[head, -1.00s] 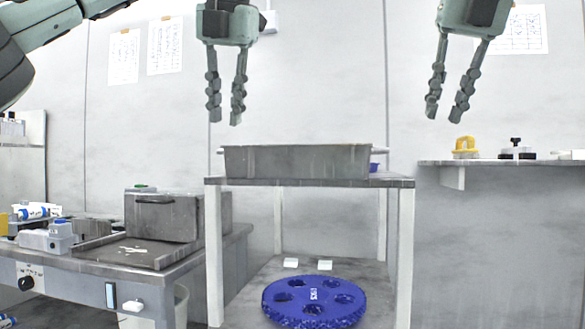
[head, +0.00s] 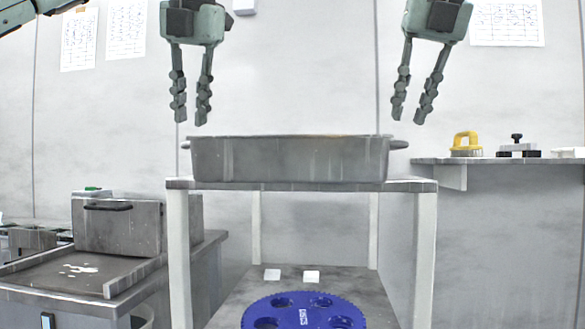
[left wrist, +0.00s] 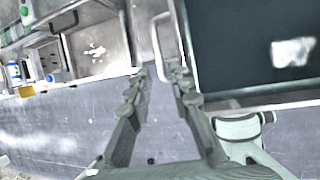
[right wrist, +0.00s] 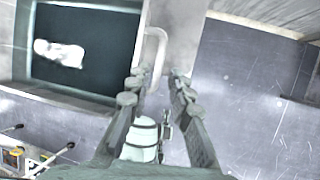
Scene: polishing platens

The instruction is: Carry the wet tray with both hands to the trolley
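The wet tray (head: 290,160) is a grey metal tub with a handle at each end, standing on the top of a grey table-like stand (head: 410,186). Both wrist views show its dark inside (left wrist: 240,50) with a pale patch in it. My left gripper (head: 190,122) is open and empty above the tray's left end. In the left wrist view the left handle (left wrist: 158,45) lies between and beyond the fingers. My right gripper (head: 408,120) is open and empty above the right end. The right handle (right wrist: 155,55) shows beyond its fingers. Neither gripper touches the tray.
A blue toothed disc (head: 305,312) and two small white blocks lie on the stand's lower shelf. A bench with a grey box (head: 118,225) stands at the left. A wall shelf (head: 500,161) with a yellow-handled item (head: 466,143) is at the right. I cannot identify the trolley.

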